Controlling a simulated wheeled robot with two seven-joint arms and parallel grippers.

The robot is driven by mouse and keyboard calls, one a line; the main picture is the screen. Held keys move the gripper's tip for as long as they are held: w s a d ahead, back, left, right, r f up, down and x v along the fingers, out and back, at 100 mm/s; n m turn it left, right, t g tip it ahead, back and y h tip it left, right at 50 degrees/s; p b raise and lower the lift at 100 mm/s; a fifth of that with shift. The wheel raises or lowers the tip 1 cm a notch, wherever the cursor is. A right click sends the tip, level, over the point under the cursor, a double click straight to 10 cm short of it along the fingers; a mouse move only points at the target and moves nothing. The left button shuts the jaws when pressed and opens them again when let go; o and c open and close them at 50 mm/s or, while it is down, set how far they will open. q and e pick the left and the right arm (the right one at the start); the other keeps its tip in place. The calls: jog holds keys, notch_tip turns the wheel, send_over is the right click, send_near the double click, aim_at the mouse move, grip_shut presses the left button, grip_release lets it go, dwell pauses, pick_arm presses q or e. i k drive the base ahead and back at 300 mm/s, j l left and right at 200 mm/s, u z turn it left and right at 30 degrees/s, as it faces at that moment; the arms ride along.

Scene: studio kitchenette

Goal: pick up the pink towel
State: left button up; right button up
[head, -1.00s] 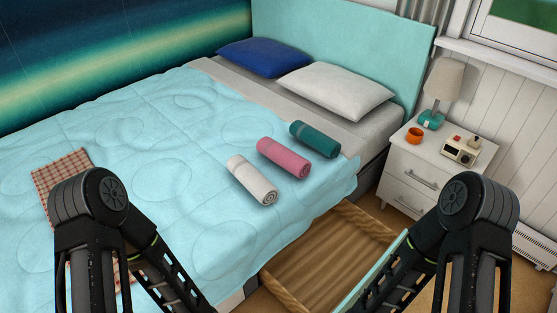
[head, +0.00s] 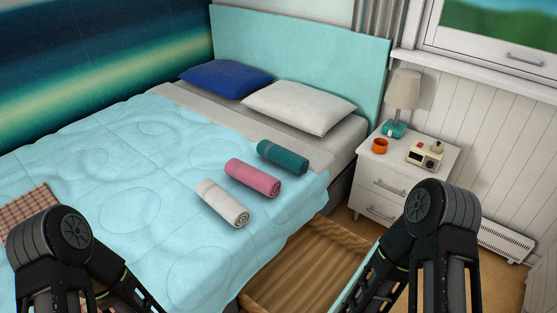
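The pink towel (head: 252,177) is rolled up and lies on the light blue quilt near the bed's right edge. It lies between a rolled white towel (head: 223,203) in front of it and a rolled teal towel (head: 283,156) behind it. Both my arms show at the bottom of the head view, left and right. Neither gripper is in view; both lie below the picture's lower edge. Nothing touches the pink towel except the bed and possibly its neighbours.
An open wooden drawer (head: 306,268) juts from under the bed's right side. A checked cloth (head: 27,212) lies on the quilt at left.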

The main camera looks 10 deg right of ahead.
aim_at(267, 186)
jog(key=i+l, duration=0.1)
jog(key=l, duration=0.75)
jog(key=i+l+z, duration=0.1)
jog(key=l, duration=0.35)
jog(key=i+l, duration=0.15)
jog(key=l, duration=0.25)
jog(key=i+l+z, duration=0.1)
jog(key=l, duration=0.35)
jog(key=i+l, duration=0.1)
jog(key=l, duration=0.3)
